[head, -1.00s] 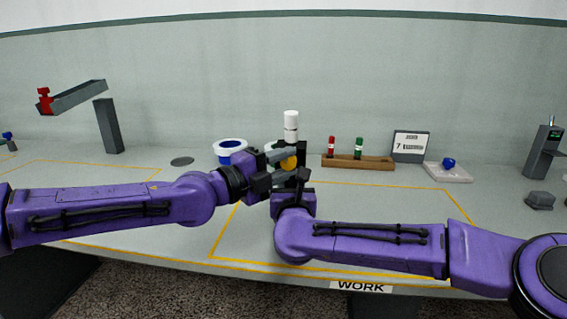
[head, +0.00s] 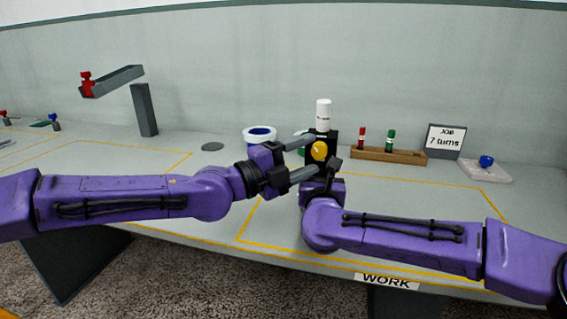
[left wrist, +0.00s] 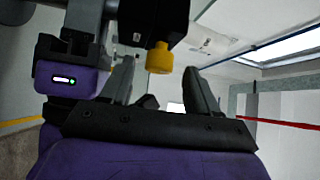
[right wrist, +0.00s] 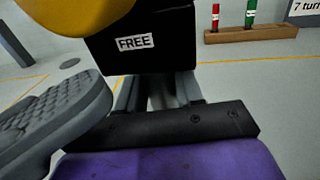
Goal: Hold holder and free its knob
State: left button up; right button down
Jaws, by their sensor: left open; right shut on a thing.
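The holder (head: 333,138) is a black block with a white cylinder (head: 323,114) upright on top and a yellow round knob (head: 319,151) on its side. A label on the block reads FREE in the right wrist view (right wrist: 135,42). My right gripper (head: 327,172) is shut on the holder's lower part, which is mostly hidden. My left gripper (head: 311,155) is open, its two grey fingers above and below the knob in the head view. In the left wrist view the knob (left wrist: 159,57) shows between the spread fingers; contact is not visible.
A blue-and-white ring-shaped item (head: 260,134) stands behind my left gripper. A wooden rack (head: 388,155) holds a red and a green tube. A sign (head: 444,140) reads JOB 7 turns. A grey post (head: 144,110) stands at left. The marked WORK area in front looks clear.

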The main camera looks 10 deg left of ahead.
aim_at(319, 150)
pick_arm(q)
jog(key=r+v, duration=0.1)
jog(key=v, duration=0.8)
jog(key=shift+s+f, duration=0.2)
jog(key=shift+f, duration=0.25)
jog(key=shift+a, duration=0.15)
notch_tip(319, 150, up, 4)
jog(key=m, duration=0.2)
jog(key=shift+m+g+y, duration=0.3)
jog(key=shift+g+y, duration=0.6)
jog(key=x, duration=0.8)
jog(key=f+x, duration=0.1)
jog(key=x, duration=0.3)
jog(key=shift+s+f, duration=0.1)
jog(key=shift+s, duration=0.1)
jog(key=c, duration=1)
